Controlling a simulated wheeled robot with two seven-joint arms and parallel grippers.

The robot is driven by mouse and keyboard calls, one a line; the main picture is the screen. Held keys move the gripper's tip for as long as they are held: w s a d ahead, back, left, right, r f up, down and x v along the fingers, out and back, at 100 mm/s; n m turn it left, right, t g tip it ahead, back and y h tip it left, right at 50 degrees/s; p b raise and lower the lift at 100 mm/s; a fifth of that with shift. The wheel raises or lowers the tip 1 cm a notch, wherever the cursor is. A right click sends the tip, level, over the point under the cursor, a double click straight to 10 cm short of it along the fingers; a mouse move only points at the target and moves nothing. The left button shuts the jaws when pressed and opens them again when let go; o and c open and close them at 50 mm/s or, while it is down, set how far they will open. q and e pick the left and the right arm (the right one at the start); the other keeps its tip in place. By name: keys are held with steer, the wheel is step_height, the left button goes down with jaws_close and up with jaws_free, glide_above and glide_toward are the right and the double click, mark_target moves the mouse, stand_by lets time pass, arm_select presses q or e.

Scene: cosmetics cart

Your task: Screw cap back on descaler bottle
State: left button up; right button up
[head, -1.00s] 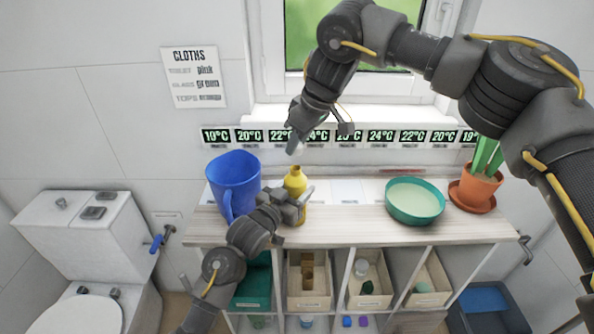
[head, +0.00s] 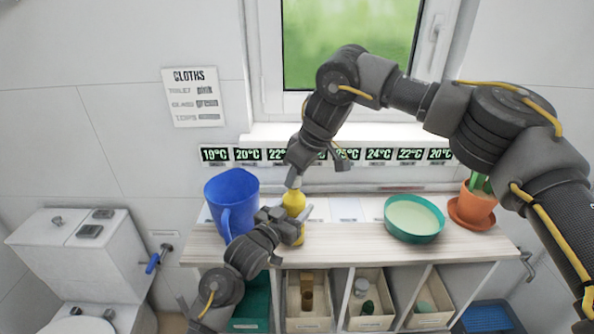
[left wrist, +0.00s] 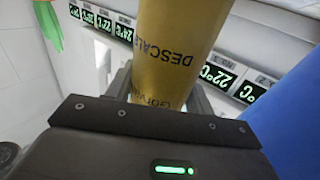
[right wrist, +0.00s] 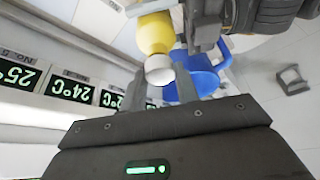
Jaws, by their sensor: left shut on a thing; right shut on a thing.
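The yellow descaler bottle (head: 294,203) stands upright on the shelf top. My left gripper (head: 287,226) is shut around its body from the front; the bottle's printed side (left wrist: 178,55) fills the middle of the left wrist view. My right gripper (head: 293,178) is above the bottle, pointing down, and shut on the white cap (right wrist: 159,70). In the right wrist view the cap sits at the top end of the yellow bottle (right wrist: 155,32), in line with its neck. I cannot tell whether the threads engage.
A blue jug (head: 232,197) stands close on the left of the bottle. A green bowl (head: 413,218) and a potted plant (head: 474,205) stand to the right on the shelf top (head: 350,240). Temperature labels (head: 379,154) line the wall behind. Bins (head: 307,322) fill the compartments below.

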steer(key=shift+f, duration=0.5)
steer(key=shift+f, duration=0.55)
arm_select(q)
jaws_close()
arm_select(e)
steer(key=m, duration=0.2)
steer(key=shift+s+a+f+m+t+h, duration=0.1)
steer(key=shift+s+a+m+t+h, duration=0.1)
steer(key=shift+m+t+h, duration=0.15)
steer(key=m+t+h, duration=0.1)
steer(key=m, duration=0.3)
steer(key=shift+a, duration=0.1)
steer(key=m+h, duration=0.1)
steer(key=m, duration=0.2)
steer(key=m+h, duration=0.1)
steer(key=m, duration=0.3)
steer(key=shift+a+h, duration=0.2)
steer(key=shift+h, duration=0.15)
